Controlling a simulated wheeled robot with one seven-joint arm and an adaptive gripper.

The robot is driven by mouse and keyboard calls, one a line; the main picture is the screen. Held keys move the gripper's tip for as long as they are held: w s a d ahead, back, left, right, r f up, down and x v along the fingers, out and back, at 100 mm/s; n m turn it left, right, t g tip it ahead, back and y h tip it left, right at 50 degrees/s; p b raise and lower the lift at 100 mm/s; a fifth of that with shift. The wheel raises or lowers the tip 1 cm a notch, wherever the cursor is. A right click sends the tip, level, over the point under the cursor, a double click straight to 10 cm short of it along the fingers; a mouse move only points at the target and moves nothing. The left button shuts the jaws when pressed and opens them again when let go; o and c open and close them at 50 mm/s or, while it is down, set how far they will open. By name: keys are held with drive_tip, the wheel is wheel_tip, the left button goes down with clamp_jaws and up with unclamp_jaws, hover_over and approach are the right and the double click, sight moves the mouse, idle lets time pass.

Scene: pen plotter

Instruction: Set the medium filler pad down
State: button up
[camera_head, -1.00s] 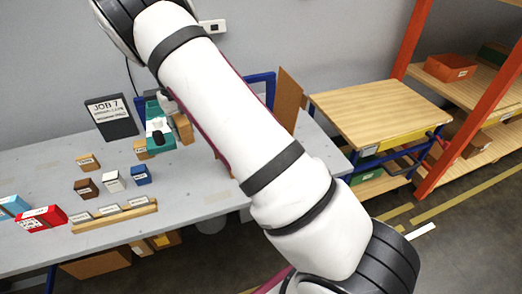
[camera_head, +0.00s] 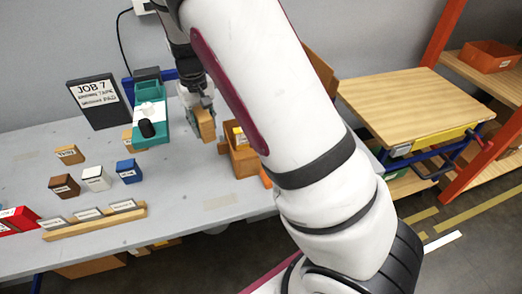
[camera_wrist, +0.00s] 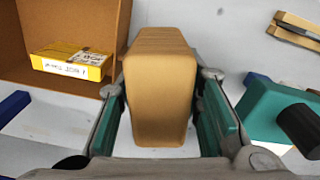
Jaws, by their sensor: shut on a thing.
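The medium filler pad is a tan block with rounded edges (camera_wrist: 158,95), upright between the fingers of my gripper (camera_wrist: 165,115) in the wrist view. My gripper is shut on it, with a teal-lined finger on each side. In the head view the pad (camera_head: 205,123) hangs from my gripper (camera_head: 200,105) over the back of the grey table, right of the teal and white device. Whether the pad touches the table I cannot tell. My arm hides part of the table to the right.
An open cardboard box (camera_head: 243,160) stands right of the pad; it holds a yellow labelled packet (camera_wrist: 72,65). The teal device (camera_head: 150,115) is close on the left. Small labelled blocks (camera_head: 96,178) and a wooden card rail (camera_head: 95,222) lie further left. The table's front middle is clear.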

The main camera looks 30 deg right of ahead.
drive_tip(key=s+d+f+m+b, duration=0.2)
drive_tip(key=d+f+m+b, duration=0.15)
drive_tip(key=d+m, duration=0.65)
drive_tip(key=s+d+f+m+b, duration=0.25)
drive_tip(key=d+f+m, duration=0.25)
drive_tip(key=d+m, duration=0.45)
drive_tip(key=shift+m, duration=0.55)
drive_tip(key=f, duration=0.5)
drive_tip(key=shift+s+a+p, duration=0.15)
drive_tip(key=shift+s+p, duration=0.1)
drive_tip(key=shift+p, duration=0.15)
drive_tip(key=shift+f, duration=2.4)
drive_tip(key=shift+f, duration=0.15)
drive_tip(key=o, duration=0.9)
drive_tip(key=shift+c, duration=0.2)
